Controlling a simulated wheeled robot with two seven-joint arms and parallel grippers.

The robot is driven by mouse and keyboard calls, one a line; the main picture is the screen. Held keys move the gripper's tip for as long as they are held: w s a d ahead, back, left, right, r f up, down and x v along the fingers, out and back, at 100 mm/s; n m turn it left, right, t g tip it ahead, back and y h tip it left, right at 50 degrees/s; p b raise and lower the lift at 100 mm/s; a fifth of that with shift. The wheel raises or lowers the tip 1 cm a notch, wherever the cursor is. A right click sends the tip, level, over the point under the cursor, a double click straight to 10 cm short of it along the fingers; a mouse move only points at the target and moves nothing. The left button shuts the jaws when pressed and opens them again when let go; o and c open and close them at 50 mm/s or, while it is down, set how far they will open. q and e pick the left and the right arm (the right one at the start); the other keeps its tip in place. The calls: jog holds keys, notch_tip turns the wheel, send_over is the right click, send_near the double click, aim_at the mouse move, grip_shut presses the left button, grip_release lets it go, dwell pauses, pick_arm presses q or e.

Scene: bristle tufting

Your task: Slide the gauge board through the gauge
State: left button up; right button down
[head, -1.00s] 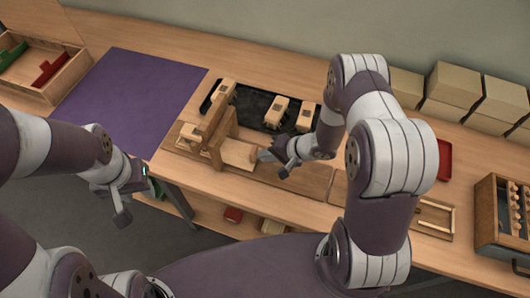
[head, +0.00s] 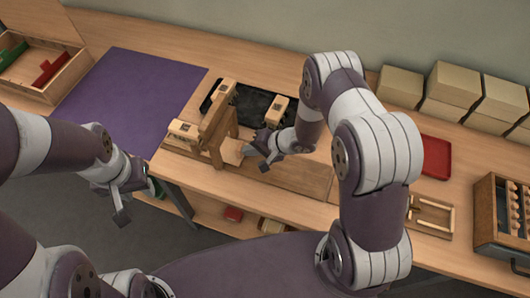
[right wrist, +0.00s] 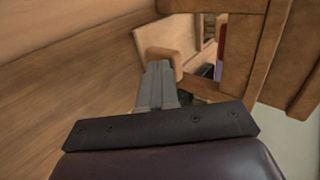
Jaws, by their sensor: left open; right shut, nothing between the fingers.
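The gauge (head: 217,138) is an upright wooden frame on a wooden base at the front of the table. The gauge board (head: 233,151) is light wood and shows as a short end on the gauge's right side; the rest is hidden by the frame. A pale block with a dark mark (head: 184,130) shows left of the gauge; I cannot tell if it belongs to the board. My right gripper (head: 262,151) is shut and empty, its fingertips at the board's right end, also in the right wrist view (right wrist: 158,75). My left gripper (head: 126,203) is open, off the table's front edge.
A black tray (head: 248,112) with pale blocks stands behind the gauge. A purple mat (head: 130,100) lies clear at left. A red tray (head: 436,157), a small wooden frame (head: 432,217) and a bead rack (head: 500,220) are at right. Cardboard boxes (head: 452,80) line the wall.

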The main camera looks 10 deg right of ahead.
jog(key=shift+d+r, duration=0.1)
jog(key=v, duration=1.2)
jog(key=shift+s+p, duration=0.2)
jog(key=shift+p, duration=0.15)
